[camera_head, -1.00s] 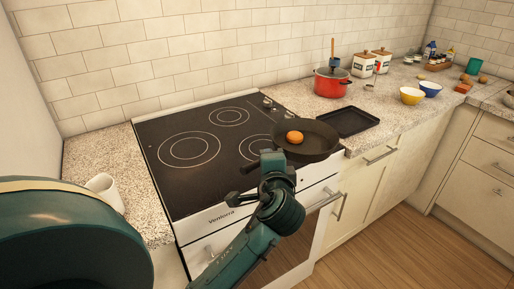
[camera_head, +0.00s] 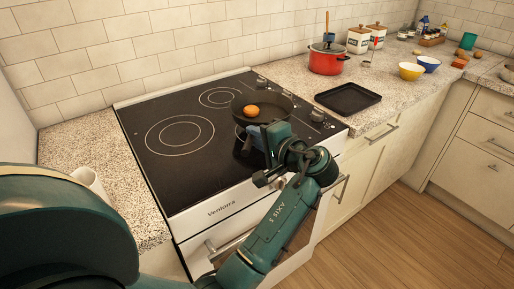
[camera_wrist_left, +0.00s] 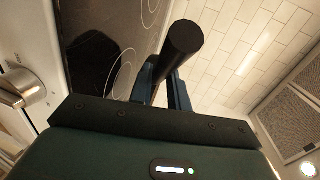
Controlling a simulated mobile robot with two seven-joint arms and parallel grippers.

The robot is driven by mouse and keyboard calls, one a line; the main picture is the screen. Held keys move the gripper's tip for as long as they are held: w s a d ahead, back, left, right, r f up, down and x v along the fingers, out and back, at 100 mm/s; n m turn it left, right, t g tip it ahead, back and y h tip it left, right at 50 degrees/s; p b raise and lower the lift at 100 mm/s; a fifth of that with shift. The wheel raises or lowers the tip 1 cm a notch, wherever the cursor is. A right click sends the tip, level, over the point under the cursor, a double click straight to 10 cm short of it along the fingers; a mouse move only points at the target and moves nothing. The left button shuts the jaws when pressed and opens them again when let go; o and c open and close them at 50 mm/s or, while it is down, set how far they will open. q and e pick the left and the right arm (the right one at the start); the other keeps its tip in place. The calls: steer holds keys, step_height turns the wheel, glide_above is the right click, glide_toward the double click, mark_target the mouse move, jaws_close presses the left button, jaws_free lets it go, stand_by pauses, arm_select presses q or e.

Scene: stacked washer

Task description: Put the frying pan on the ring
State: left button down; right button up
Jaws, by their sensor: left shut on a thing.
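The dark frying pan (camera_head: 276,106) is over the right part of the black cooktop (camera_head: 150,160), with a round orange-brown item (camera_head: 251,111) in it. I cannot tell whether its base touches the glass. My left gripper (camera_head: 264,143) is at the pan's near side, shut on its handle. The left wrist view shows the black handle (camera_wrist_left: 184,45) between the fingers. A large ring (camera_head: 180,135) at the left and a smaller back ring (camera_head: 220,97) are bare. The pan and gripper hide most of the right-hand ring. My right gripper is not in view.
A black tray (camera_head: 348,98) lies on the counter right of the stove. Behind it stands a red pot (camera_head: 326,62). A white mug (camera_head: 90,181) is left of the stove. Knobs line the cooktop's right side.

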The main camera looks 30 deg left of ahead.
arm_select(q)
steer(key=shift+f, duration=2.15)
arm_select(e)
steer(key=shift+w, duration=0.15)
arm_select(q)
steer(key=shift+f, duration=0.15)
steer(key=c, duration=1.3)
jaws_free()
steer(key=shift+c, duration=0.2)
